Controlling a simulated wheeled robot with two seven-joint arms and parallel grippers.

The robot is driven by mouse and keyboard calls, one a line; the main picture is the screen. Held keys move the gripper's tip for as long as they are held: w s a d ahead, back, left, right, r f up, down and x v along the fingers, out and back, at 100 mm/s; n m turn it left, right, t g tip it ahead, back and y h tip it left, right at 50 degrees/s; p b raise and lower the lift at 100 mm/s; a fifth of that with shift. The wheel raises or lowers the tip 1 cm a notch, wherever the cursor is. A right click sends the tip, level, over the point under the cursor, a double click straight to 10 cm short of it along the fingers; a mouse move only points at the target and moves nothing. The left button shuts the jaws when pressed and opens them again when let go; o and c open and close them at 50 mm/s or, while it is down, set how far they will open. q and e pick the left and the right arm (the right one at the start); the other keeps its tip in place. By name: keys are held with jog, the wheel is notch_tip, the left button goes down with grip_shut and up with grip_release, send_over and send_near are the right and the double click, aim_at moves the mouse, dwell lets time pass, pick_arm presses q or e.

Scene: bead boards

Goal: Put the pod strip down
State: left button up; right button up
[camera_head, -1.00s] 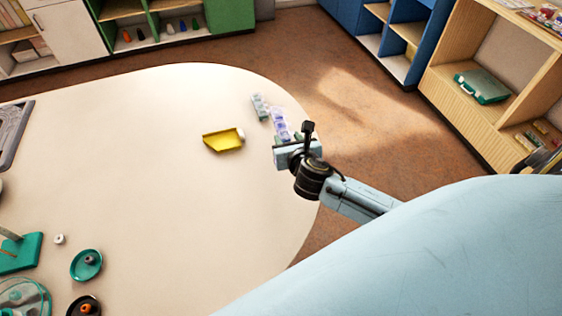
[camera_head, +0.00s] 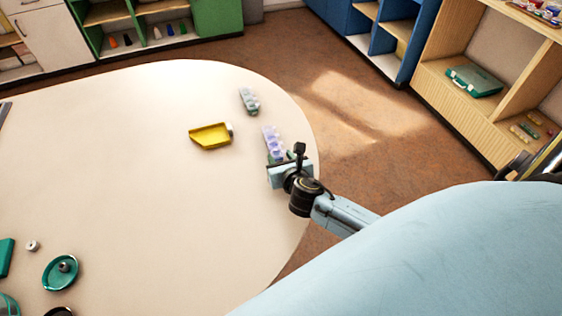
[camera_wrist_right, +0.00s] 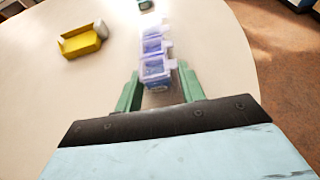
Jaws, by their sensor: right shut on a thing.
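The pod strip (camera_head: 271,138) is a row of translucent purple pods near the table's right edge. In the right wrist view the strip (camera_wrist_right: 155,64) points away from my gripper, its near end between the green fingers. My right gripper (camera_head: 277,158) is shut on that near end; its fingers also show in the wrist view (camera_wrist_right: 160,84). The strip is at or just above the tabletop; I cannot tell whether it touches. My left gripper is not in view.
A yellow scoop-like tray (camera_head: 209,136) lies to the left. A teal dish (camera_head: 60,272) and a small white ring (camera_head: 33,246) are at front left. The table's middle is clear.

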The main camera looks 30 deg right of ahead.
jog(key=shift+f, duration=0.2)
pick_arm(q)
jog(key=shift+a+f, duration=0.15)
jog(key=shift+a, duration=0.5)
pick_arm(e)
jog(key=shift+f, duration=0.1)
jog(key=o, duration=0.6)
jog(key=shift+c, duration=0.2)
jog(key=o, duration=0.4)
jog(key=shift+s+r, duration=0.1)
jog(key=shift+r, duration=0.1)
jog(key=p+v, duration=0.2)
jog(key=v, duration=0.8)
jog(key=shift+s+a+p, duration=0.15)
jog(key=shift+s+p, duration=0.2)
jog(key=shift+s, duration=0.05)
jog(key=shift+s+a+r, duration=0.1)
jog(key=shift+s+r, duration=0.15)
jog(key=shift+s, duration=0.15)
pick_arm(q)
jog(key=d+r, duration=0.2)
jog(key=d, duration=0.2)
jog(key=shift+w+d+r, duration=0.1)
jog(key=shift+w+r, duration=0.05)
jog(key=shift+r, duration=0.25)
